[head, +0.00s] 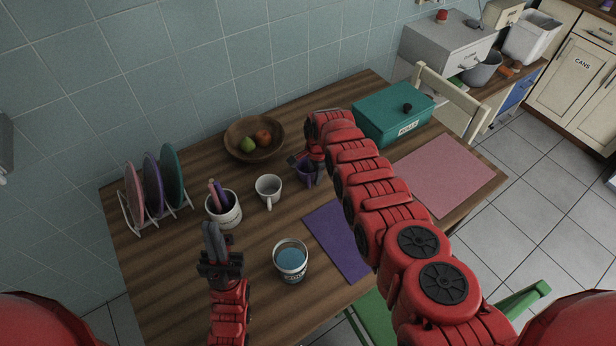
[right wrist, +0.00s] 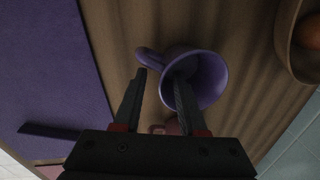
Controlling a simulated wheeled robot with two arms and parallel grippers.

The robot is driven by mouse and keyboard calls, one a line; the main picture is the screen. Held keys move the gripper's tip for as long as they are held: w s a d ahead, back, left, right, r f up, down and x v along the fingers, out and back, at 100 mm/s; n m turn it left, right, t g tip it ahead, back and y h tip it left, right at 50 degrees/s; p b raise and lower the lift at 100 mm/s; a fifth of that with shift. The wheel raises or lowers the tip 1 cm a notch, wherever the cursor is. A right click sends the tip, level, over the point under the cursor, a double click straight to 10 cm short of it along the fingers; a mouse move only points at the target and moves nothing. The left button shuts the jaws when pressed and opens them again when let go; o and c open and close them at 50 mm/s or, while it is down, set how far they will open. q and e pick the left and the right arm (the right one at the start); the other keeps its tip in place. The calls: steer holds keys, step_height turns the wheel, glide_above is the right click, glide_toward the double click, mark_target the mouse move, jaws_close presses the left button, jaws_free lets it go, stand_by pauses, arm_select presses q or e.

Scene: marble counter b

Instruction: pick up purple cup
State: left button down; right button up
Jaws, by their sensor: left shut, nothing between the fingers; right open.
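The purple cup (head: 306,177) stands on the wooden table near the bowl, partly hidden by my right gripper. In the right wrist view the purple cup (right wrist: 211,82) shows its open mouth, with its handle toward the left. My right gripper (right wrist: 160,76) is open at the cup. One finger reaches over or into the mouth; the other is outside, beside the handle. I cannot tell whether either touches it. My left gripper (head: 211,230) is shut and empty, pointing up in front of the white pen holder.
Nearby are a white mug (head: 268,188), a white pen holder (head: 226,213), a can with blue contents (head: 290,262) and a fruit bowl (head: 240,150). A plate rack (head: 130,222) stands left. A purple mat (head: 335,240), teal box (head: 385,125) and pink mat (head: 445,178) lie right.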

steer(key=shift+w+f+b, duration=0.2)
steer(key=shift+f+b, duration=0.5)
steer(key=shift+f, duration=0.35)
steer(key=shift+r, duration=0.15)
steer(key=shift+c, duration=0.3)
jaws_close()
